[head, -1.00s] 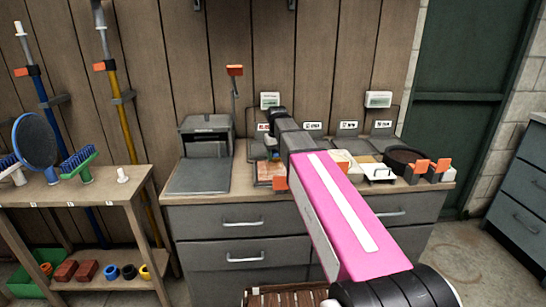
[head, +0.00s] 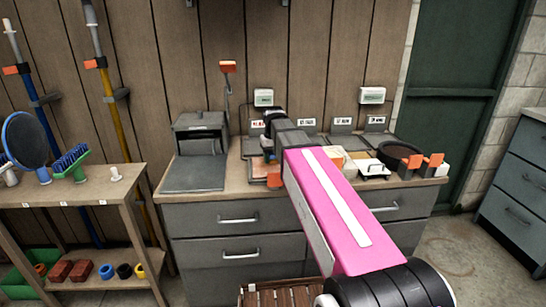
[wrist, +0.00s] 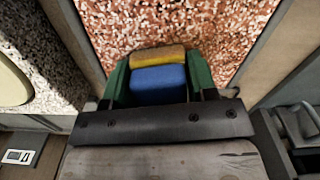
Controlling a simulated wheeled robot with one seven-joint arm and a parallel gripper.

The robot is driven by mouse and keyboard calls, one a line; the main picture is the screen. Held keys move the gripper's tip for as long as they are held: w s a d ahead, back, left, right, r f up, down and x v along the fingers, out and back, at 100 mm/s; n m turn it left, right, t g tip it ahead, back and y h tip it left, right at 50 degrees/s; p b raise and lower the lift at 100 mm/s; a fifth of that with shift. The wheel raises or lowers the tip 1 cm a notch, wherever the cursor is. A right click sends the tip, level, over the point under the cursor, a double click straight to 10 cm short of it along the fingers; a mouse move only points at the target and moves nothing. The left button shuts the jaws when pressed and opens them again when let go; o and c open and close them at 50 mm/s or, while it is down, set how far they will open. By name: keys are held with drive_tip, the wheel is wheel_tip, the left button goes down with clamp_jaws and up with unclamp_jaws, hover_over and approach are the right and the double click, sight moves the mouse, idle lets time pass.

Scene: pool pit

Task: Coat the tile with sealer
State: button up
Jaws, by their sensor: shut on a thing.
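A speckled red-and-white tile (wrist: 190,25) fills the upper middle of the wrist view. Its right part looks redder, its left part paler. My gripper (wrist: 158,85) has green fingers shut on a blue block with a yellow sponge-like face (wrist: 157,56), an applicator. The yellow face is over the tile; I cannot tell whether it touches. In the head view, the tile (head: 259,167) shows only as a small pinkish patch on the counter, mostly behind my arm, and the fingertips and applicator are hard to make out there.
The wooden counter (head: 221,204) has a grey lidded box (head: 200,150) at left and a dark round dish (head: 398,153) at right. Orange clips stand nearby. A side table (head: 75,187) with brushes stands at left. A slatted crate (head: 285,297) is below.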

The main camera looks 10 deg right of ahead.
drive_tip(key=shift+s+f, duration=0.1)
drive_tip(key=shift+s, duration=4.85)
drive_tip(key=shift+s+d, duration=0.25)
drive_tip(key=shift+d, duration=1.05)
drive_tip(key=shift+w+d, duration=0.15)
drive_tip(key=shift+w, duration=0.9)
drive_tip(key=shift+w+a+r, duration=0.1)
drive_tip(key=shift+w, duration=0.85)
drive_tip(key=shift+w+a+r, duration=0.1)
drive_tip(key=shift+w, duration=0.8)
drive_tip(key=shift+w+f, duration=0.15)
drive_tip(key=shift+w, duration=4.45)
drive_tip(key=shift+r, duration=0.25)
drive_tip(key=shift+r, duration=2.85)
